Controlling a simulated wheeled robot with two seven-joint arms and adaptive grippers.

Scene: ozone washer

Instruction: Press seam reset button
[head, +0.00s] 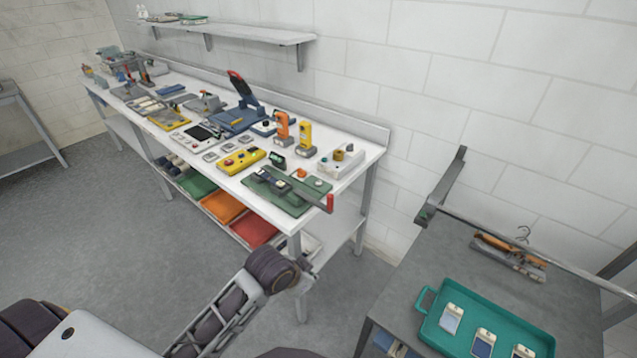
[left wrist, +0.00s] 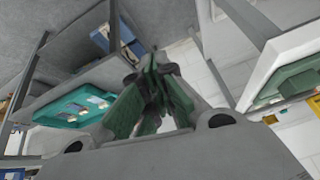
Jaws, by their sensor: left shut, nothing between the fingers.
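I cannot tell which control is the seam reset button, as no label is readable. Small controls stand on the white workbench (head: 226,191): a yellow box (head: 242,160) with small buttons, a green board (head: 287,190) with devices and a red-ended handle, and a pale box (head: 341,162) with knobs. My left arm reaches up from the bottom of the head view and ends below the bench's near right corner; its fingers are not clear there. In the left wrist view my left gripper (left wrist: 152,98) has its green-padded fingers together, empty and apart from the bench. My right gripper is not in view.
A grey side table (head: 400,290) at right holds a teal tray (head: 428,332) with several pale devices and some tools (head: 510,256). Orange and red bins (head: 222,206) sit under the bench. A wall shelf (head: 235,33) hangs above. Floor is open at left.

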